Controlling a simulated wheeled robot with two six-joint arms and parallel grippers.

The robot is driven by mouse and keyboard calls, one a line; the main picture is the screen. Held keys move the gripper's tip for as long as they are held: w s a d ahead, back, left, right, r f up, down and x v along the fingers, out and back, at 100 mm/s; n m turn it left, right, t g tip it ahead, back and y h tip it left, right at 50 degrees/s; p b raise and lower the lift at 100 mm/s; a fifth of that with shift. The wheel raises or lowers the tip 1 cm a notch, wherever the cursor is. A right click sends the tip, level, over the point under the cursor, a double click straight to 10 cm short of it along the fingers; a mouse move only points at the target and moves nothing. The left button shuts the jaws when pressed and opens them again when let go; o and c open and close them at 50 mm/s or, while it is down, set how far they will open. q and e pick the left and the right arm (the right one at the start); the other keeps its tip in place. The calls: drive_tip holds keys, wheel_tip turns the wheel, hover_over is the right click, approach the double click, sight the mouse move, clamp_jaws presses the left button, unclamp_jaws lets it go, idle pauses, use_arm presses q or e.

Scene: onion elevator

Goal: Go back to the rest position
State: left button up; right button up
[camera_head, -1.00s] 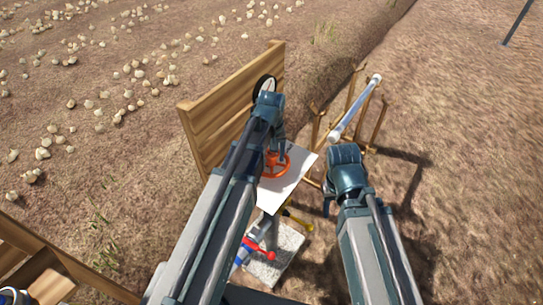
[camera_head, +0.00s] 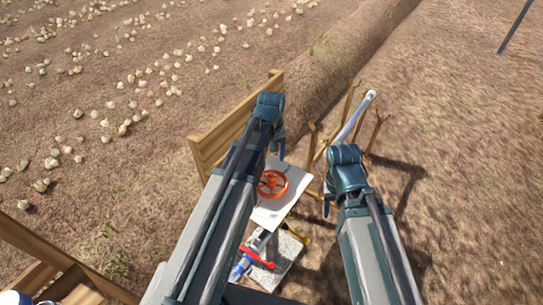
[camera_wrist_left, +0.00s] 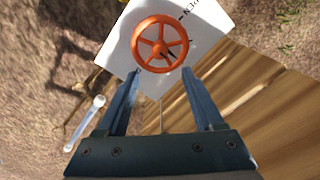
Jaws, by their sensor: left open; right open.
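An orange handwheel (camera_head: 272,184) on a white panel (camera_head: 280,210) lies beyond those fingertips; the wheel also shows in the wrist view (camera_wrist_left: 160,48). I cannot tell the exact gap. My right arm extends forward at the right. Its gripper (camera_head: 327,207) is small and mostly hidden beneath the wrist; I see nothing held in it.
A wooden board (camera_head: 222,140) stands behind the panel. A clear rod (camera_head: 352,120) rests on a wooden stand at right. Red and blue valve handles (camera_head: 257,258) sit by a grey slab (camera_head: 287,249). A wooden frame (camera_head: 60,258) is lower left. Open soil lies right.

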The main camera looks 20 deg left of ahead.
use_arm(q)
drive_tip(key=shift+r, duration=0.25)
use_arm(e)
drive_tip(key=shift+r, duration=0.3)
use_arm(q)
drive_tip(key=s+d+f+m+b, duration=0.2)
drive_tip(key=s+d+m, duration=0.2)
drive_tip(key=s, duration=0.3)
drive_tip(key=s+d+f+m+y+b, duration=0.1)
drive_tip(key=s+d+f+m+b, duration=0.1)
drive_tip(key=s+d+m, duration=0.2)
drive_tip(key=s+d, duration=0.2)
drive_tip(key=s, duration=0.1)
drive_tip(key=shift+s+d+f+m+b, duration=0.25)
drive_tip(key=shift+d+f+m+b, duration=0.05)
drive_tip(key=shift+f+m+b, duration=0.1)
use_arm(e)
wheel_tip(320, 180, down, 5)
drive_tip(key=shift+r, duration=0.1)
